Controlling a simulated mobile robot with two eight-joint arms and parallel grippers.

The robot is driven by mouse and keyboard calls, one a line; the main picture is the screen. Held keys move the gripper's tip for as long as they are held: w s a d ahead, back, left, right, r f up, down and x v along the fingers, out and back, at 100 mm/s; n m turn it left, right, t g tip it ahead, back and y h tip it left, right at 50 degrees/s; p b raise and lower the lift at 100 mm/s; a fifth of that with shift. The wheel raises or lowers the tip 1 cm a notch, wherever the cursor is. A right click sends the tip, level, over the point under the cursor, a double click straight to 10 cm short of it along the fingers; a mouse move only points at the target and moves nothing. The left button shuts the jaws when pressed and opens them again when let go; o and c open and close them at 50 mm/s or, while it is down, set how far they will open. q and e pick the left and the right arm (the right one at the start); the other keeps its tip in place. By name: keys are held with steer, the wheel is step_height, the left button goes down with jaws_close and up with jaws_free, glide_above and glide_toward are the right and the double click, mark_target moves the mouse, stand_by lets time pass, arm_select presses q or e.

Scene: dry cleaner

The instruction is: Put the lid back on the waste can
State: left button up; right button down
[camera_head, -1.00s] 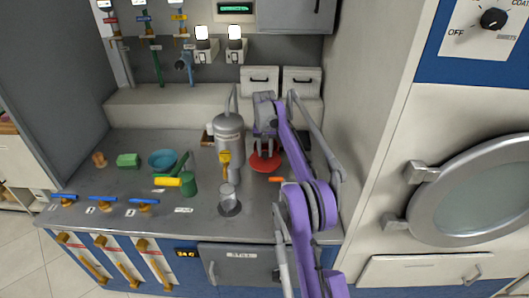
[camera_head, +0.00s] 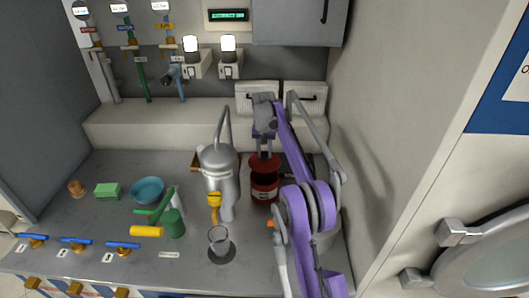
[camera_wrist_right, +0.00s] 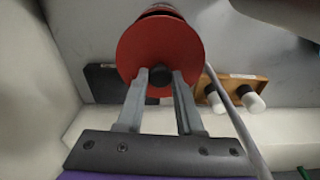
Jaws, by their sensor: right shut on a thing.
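The red lid (camera_head: 264,161) has a dark round knob (camera_wrist_right: 159,84) at its centre. My right gripper (camera_head: 264,147) is shut on the lid, its fingers on either side of the knob in the wrist view (camera_wrist_right: 160,76). The lid is at the top of the red waste can (camera_head: 264,188), which stands on the counter and bears a dark label band. In the wrist view the can's side (camera_wrist_right: 160,9) shows just past the lid's edge. I cannot tell whether the lid is fully seated or slightly above the rim. My left gripper is not in view.
A steel vessel with a pipe (camera_head: 219,170) stands close left of the can. A glass cup (camera_head: 219,240) is in front. My right arm covers the counter's right side.

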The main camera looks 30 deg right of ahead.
mark_target(264, 161)
steer(key=shift+s+a+f, duration=0.1)
steer(key=shift+s+f, duration=0.1)
steer(key=shift+f, duration=0.8)
step_height(264, 161, down, 2)
steer(key=shift+f+b, duration=0.1)
steer(key=shift+b, duration=0.3)
steer(key=shift+s+f, duration=0.1)
steer(key=shift+f, duration=0.7)
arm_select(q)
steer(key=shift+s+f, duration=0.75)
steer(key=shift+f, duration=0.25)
arm_select(e)
steer(key=shift+w+f, duration=0.2)
steer(key=shift+f, duration=0.05)
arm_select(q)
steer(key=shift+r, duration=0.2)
arm_select(e)
steer(key=shift+s, duration=0.1)
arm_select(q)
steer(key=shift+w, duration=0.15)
arm_select(e)
steer(key=shift+f, duration=0.15)
steer(key=shift+c, duration=2.3)
jaws_free()
steer(key=shift+o, duration=0.2)
